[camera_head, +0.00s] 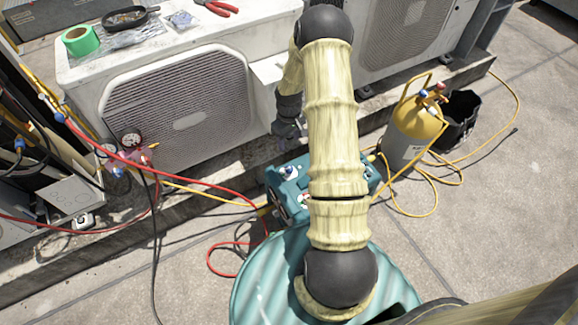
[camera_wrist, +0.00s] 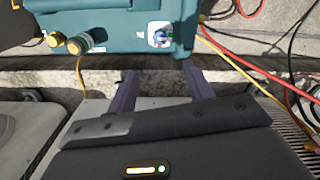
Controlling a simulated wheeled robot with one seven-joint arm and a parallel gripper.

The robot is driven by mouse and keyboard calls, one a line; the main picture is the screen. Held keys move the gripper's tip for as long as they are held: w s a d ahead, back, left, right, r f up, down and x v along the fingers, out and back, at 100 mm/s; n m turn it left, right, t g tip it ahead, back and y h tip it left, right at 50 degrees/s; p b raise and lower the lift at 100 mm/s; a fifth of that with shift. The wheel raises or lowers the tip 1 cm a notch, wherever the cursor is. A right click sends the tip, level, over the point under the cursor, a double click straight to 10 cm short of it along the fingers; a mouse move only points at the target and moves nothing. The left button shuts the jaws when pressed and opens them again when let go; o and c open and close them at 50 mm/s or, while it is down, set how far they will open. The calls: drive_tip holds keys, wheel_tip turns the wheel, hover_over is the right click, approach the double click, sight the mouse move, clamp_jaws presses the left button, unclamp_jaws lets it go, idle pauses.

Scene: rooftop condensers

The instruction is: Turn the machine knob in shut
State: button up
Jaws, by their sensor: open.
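The teal machine (camera_head: 283,204) stands on the ground, partly hidden behind my arm. On it I see a blue-and-white knob (camera_head: 289,172); a second, reddish knob (camera_head: 305,199) sits lower, beside my arm. In the wrist view the machine (camera_wrist: 118,32) fills the top, with a blue knob on a white plate (camera_wrist: 160,38) at its right. I cannot read any label telling which knob is the in one. My gripper (camera_wrist: 162,82) is open and empty, its two fingers apart, below the blue knob and not touching it. In the head view my gripper (camera_head: 288,130) is above the machine.
A white condenser unit (camera_head: 180,100) stands behind at left. Red and yellow hoses (camera_head: 215,177) run from the gauges (camera_head: 130,140) to the machine. A yellow-topped cylinder (camera_head: 412,130) and a black bucket (camera_head: 458,118) stand at right. Brass fittings (camera_wrist: 78,43) stick out from the machine.

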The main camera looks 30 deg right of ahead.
sight(289, 168)
wheel_tip(289, 168, down, 16)
drive_tip(key=b, duration=0.4)
drive_tip(key=shift+f, duration=0.2)
drive_tip(key=shift+c, duration=0.2)
drive_tip(key=c, duration=0.9)
